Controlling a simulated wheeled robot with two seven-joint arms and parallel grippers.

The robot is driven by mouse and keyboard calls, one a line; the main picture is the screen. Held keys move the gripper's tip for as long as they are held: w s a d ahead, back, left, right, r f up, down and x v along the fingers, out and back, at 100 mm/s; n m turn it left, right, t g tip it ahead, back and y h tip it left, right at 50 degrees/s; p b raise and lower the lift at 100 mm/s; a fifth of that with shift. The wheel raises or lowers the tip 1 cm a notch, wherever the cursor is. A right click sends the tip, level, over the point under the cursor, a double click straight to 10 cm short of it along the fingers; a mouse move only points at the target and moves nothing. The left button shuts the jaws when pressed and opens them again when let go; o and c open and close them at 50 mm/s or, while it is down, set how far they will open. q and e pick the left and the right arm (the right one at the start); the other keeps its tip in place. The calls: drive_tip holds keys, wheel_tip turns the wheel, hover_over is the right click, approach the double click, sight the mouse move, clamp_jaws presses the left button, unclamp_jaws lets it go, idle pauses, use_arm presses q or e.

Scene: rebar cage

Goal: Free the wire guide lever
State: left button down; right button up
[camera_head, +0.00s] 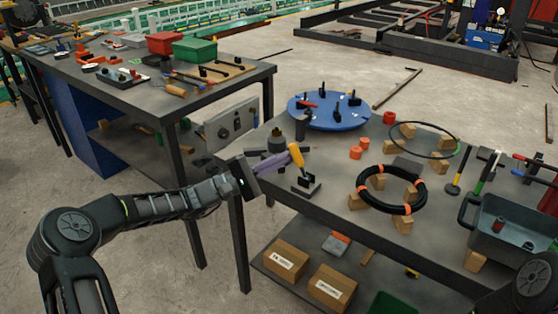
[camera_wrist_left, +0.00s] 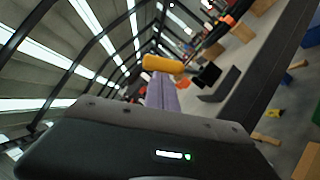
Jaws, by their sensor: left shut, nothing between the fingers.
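An orange lever (camera_head: 296,156) leans upward above a small black bracket (camera_head: 306,184) near the left end of the workbench. I take it to be the wire guide lever. My left gripper (camera_head: 285,158) is shut, and its purple fingers reach the lever's left side with nothing between them. In the left wrist view the lever (camera_wrist_left: 163,64) lies across the tips of the shut fingers (camera_wrist_left: 160,80), with the black bracket (camera_wrist_left: 207,76) to its right. I cannot tell whether the tips touch the lever. My right gripper is out of view.
A blue turntable (camera_head: 328,121) with black fixtures stands behind. A black ring (camera_head: 391,210) with orange bands lies on wooden blocks to the right. A grey bin (camera_head: 500,225) is farther right. A second table (camera_head: 137,92) with red and green boxes stands at the left.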

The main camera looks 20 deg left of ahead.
sight(295, 155)
use_arm(q)
drive_tip(key=shift+r, duration=0.1)
drive_tip(key=shift+s+d+r+m+g, duration=0.15)
drive_tip(key=shift+m+g, duration=0.15)
drive_tip(key=shift+m, duration=0.2)
drive_tip(key=shift+d+r+m+g+y, duration=0.3)
drive_tip(key=shift+d+r+m+g, duration=0.1)
drive_tip(key=shift+m, duration=0.4)
drive_tip(key=shift+s+d+r+m+g+y+b, duration=0.25)
drive_tip(key=shift+d+m+g+b, duration=0.1)
drive_tip(key=shift+m+b, duration=0.15)
drive_tip(key=shift+s+d+r+m+g+y+b, duration=0.1)
drive_tip(key=shift+d+r+m+g+y+b, duration=0.1)
drive_tip(key=shift+d+m+g+b, duration=0.3)
drive_tip(key=d+m+b, duration=0.1)
drive_tip(key=m+y+b, duration=0.1)
drive_tip(key=m, duration=0.1)
drive_tip(key=shift+s+d+r+y+b, duration=0.25)
drive_tip(key=shift+s+d+r+b, duration=0.1)
drive_tip(key=shift+s+r, duration=0.05)
drive_tip(key=shift+s+d+r+m+g+y+b, duration=0.15)
drive_tip(key=shift+s+d+m+g+y+b, duration=0.1)
drive_tip(key=shift+d+m+y+b, duration=0.3)
drive_tip(key=shift+s+d+r+m+g+y+b, duration=0.1)
drive_tip(key=shift+s+d+m+y+b, duration=0.1)
drive_tip(key=shift+d+m+y+b, duration=0.35)
